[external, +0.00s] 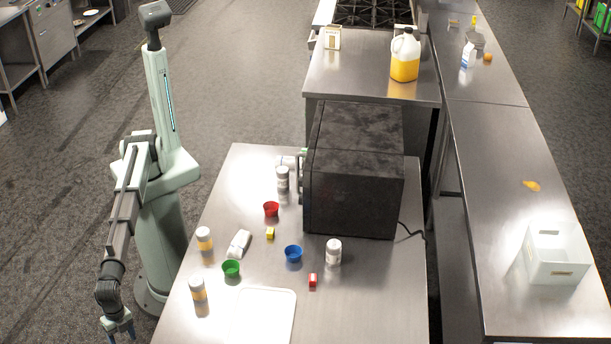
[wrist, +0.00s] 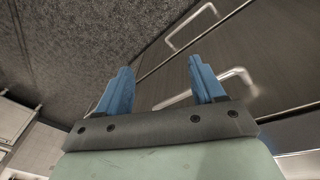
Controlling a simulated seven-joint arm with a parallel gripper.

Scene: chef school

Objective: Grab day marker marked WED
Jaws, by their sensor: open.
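My gripper (external: 120,335) hangs at the bottom left of the external view, beyond the left edge of the steel table (external: 215,205) and low. In the wrist view its two blue fingers (wrist: 159,68) are spread with nothing between them. No marking WED can be read in either view, so I cannot tell which thing is the day marker. On the table are a small red block (external: 312,280) and a small yellow block (external: 270,233), too small to read. The wrist view shows only carpeted floor and dark fronts with metal handles (wrist: 192,26), no table objects.
A black oven-like box (external: 350,190) stands at the table's back. Red (external: 271,209), blue (external: 293,254) and green (external: 231,268) cups, several bottles (external: 198,289) and a white board (external: 263,318) occupy the table. A white bin (external: 556,255) stands on the right counter.

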